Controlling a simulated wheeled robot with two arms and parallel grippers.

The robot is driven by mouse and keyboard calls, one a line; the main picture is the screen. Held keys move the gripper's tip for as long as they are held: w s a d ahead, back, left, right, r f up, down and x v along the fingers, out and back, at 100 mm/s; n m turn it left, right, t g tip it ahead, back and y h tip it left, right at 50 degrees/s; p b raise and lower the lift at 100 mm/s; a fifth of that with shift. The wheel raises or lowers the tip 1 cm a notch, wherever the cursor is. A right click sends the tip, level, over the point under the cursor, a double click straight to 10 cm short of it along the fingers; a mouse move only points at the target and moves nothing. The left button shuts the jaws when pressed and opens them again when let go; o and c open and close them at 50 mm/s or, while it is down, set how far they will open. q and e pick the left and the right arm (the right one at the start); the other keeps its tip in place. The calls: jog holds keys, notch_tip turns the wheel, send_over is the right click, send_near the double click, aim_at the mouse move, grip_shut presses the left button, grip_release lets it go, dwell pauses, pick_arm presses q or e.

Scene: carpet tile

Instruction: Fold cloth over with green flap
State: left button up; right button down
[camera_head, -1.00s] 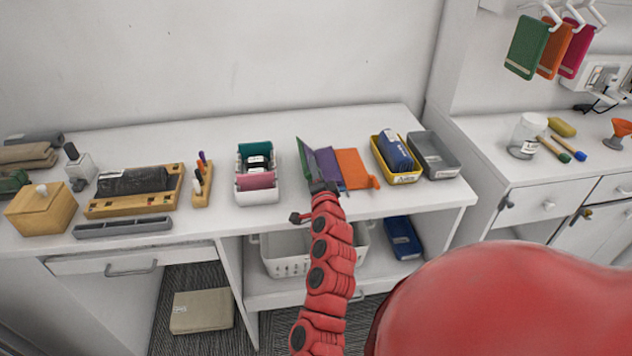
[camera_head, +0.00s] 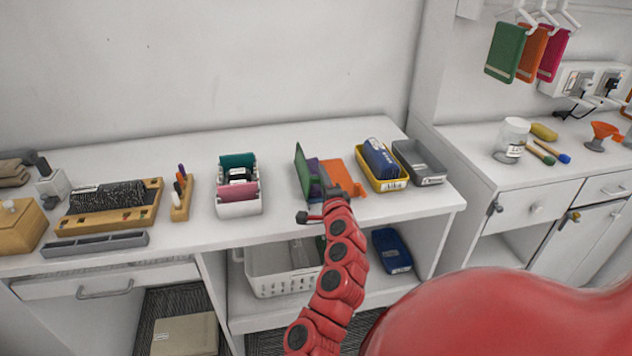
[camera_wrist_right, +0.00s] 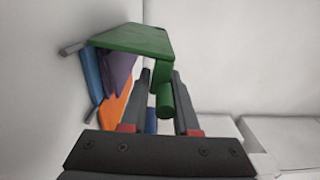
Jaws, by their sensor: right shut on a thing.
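The folding cloth lies on the white desk. Its green flap (camera_head: 302,171) stands raised at the left, its purple panel (camera_head: 315,168) is partly hidden, and its orange panel (camera_head: 342,174) lies flat at the right. My right gripper (camera_head: 330,190) is at the front of the cloth. In the right wrist view, the green flap (camera_wrist_right: 130,40) is tilted over the purple (camera_wrist_right: 118,72) and orange (camera_wrist_right: 117,103) panels. There a green round grip (camera_wrist_right: 165,98) on the flap's edge sits between the fingers of my right gripper (camera_wrist_right: 162,98), which is shut on it. My left gripper is out of view.
A yellow bin (camera_head: 392,183) with a blue packet stands close to the cloth's right, with a grey tray (camera_head: 420,166) beyond. A white holder (camera_head: 238,209) with teal and pink items stands to the left. Bare desk lies between holder and cloth.

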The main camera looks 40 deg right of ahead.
jog(key=shift+s+d+f, duration=0.1)
jog(key=shift+s+d, duration=0.25)
jog(key=shift+d, duration=0.1)
jog(key=shift+s+d+f+b, duration=0.15)
jog(key=shift+f+b, duration=0.1)
jog(key=shift+b, duration=0.15)
jog(key=shift+f, duration=0.2)
